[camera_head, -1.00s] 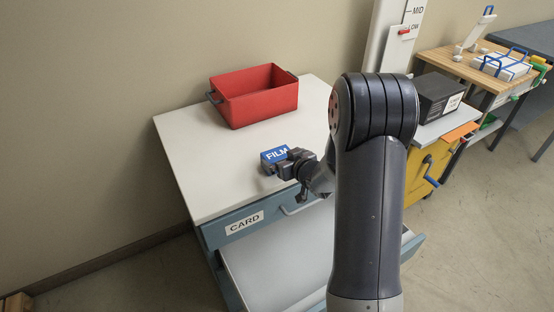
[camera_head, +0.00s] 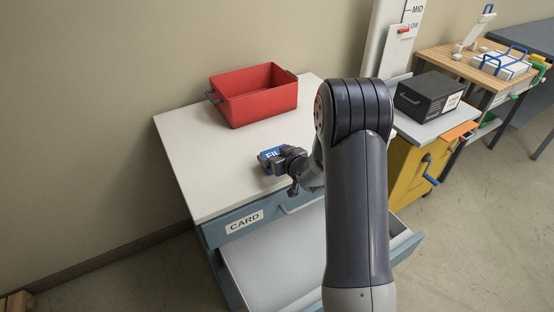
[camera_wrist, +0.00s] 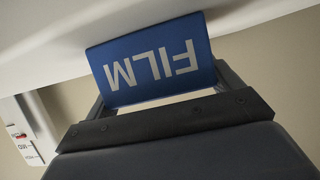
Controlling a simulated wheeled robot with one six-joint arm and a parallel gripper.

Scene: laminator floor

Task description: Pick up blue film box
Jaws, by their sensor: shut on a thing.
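The blue film box (camera_head: 268,156) with white FILM lettering is at the white cabinet top, near its front right part. My gripper (camera_head: 272,160) is shut on it, and the arm partly covers the box in the head view. In the wrist view the blue film box (camera_wrist: 155,60) sits between the fingers of my gripper (camera_wrist: 160,92), its lettering upside down. I cannot tell whether the box touches the cabinet top (camera_head: 200,150) or is just above it.
A red bin (camera_head: 255,95) stands at the back of the cabinet top. The drawer labelled CARD (camera_head: 270,262) is open below. A black box (camera_head: 428,95) sits on a yellow cart (camera_head: 405,170) to the right. The cabinet top's left part is clear.

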